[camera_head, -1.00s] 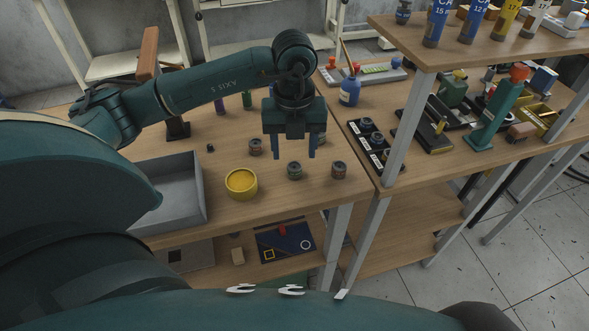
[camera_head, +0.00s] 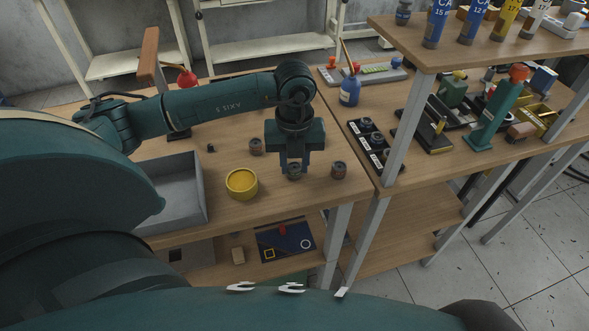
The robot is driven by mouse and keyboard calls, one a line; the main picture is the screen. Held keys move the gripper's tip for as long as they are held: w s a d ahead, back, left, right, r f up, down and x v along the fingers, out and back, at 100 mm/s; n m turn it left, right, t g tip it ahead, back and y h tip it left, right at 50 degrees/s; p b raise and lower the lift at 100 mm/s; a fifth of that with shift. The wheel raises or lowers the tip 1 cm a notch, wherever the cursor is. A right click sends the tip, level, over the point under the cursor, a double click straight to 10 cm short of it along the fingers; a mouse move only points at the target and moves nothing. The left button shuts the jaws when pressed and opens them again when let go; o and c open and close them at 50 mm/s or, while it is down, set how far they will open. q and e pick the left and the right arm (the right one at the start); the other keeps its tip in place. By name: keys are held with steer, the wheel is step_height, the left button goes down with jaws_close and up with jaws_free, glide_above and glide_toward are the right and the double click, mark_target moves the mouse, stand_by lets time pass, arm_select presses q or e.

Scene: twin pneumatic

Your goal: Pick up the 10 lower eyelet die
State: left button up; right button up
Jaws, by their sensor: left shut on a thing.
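My left gripper (camera_head: 294,167) is low over the wooden table (camera_head: 230,212), pointing down. Its fingers are shut on a small dark round die (camera_head: 294,172) near the table's front right part. The die appears to be at table height. Two similar small dies stand apart from it, one (camera_head: 256,146) behind to the left and one (camera_head: 339,170) to the right. Their labels are too small to read, so I cannot tell which is the 10 lower eyelet die. My right gripper is not in view.
A yellow round dish (camera_head: 241,184) and a grey open bin (camera_head: 203,190) stand left of the gripper. A black rack (camera_head: 358,142) with several round parts is on the right bench, near a shelf post (camera_head: 408,130). A blue bottle (camera_head: 350,92) stands behind.

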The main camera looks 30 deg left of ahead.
arm_select(q)
steer(key=c, duration=0.4)
steer(key=shift+c, duration=0.3)
steer(key=shift+r, duration=0.15)
